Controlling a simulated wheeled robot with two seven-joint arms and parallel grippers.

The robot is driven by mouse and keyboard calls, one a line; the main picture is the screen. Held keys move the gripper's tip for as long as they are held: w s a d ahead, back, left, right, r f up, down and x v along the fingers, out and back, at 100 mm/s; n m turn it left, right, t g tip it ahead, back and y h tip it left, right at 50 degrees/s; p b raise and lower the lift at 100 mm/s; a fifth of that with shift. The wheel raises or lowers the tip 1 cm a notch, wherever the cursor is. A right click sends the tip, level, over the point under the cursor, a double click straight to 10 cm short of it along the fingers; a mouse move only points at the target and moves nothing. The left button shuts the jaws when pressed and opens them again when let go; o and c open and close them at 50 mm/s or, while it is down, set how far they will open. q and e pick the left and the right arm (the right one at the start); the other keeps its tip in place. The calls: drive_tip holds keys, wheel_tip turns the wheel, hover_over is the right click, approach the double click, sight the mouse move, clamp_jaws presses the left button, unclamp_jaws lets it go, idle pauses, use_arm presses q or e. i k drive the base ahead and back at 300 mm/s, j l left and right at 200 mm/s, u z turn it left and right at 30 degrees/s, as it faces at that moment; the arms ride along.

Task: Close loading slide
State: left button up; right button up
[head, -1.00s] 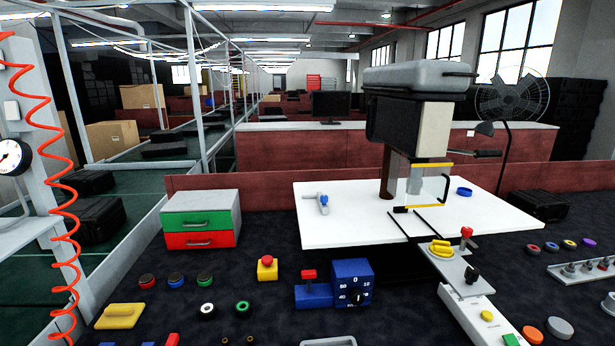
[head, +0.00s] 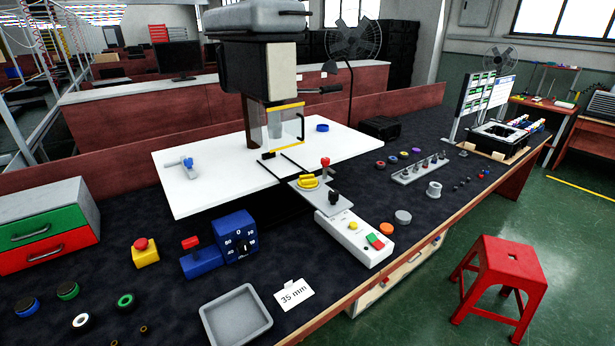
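The press (head: 240,75), with a grey top and black body, stands at the back of the white table plate (head: 205,160). A clear guard with yellow edges (head: 284,124) hangs at its front. A grey slide plate (head: 325,200) sticks out past the front edge of the white plate. Two dark rails (head: 295,163) lie on the white plate between press and slide. Neither of my grippers is in view.
A white control box (head: 352,236) with coloured buttons lies below the slide plate. To its left are a blue dial box (head: 236,238), a grey tray (head: 236,317) and a "35 mm" card (head: 293,294). A red stool (head: 501,280) stands right of the workbench.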

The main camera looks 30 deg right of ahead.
sight(328, 201)
drive_tip(key=z, duration=1)
